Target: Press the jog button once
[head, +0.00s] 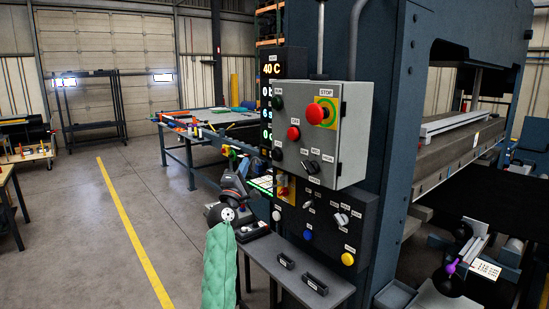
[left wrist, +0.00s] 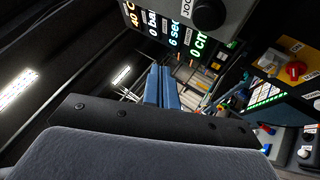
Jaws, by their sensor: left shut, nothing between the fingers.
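The jog button (head: 277,154) is a round black button at the lower left of the grey control box (head: 335,150). In the left wrist view the jog button (left wrist: 210,14) is large at the top, beside its JOG label. My left gripper (head: 243,165) is left of and below the box in the head view, apart from the button. Its two blue fingers (left wrist: 160,72) are shut together with nothing between them. The button shows past the fingertips, up and to the right in the wrist view. My right gripper is not in view.
The box also carries a red stop button (head: 320,112), a smaller red button (head: 293,133) and a black selector (head: 311,166). A dark lower panel (head: 325,222) holds more knobs, above a grey shelf (head: 300,270). A display (head: 267,95) stands left of the box. Open floor lies left.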

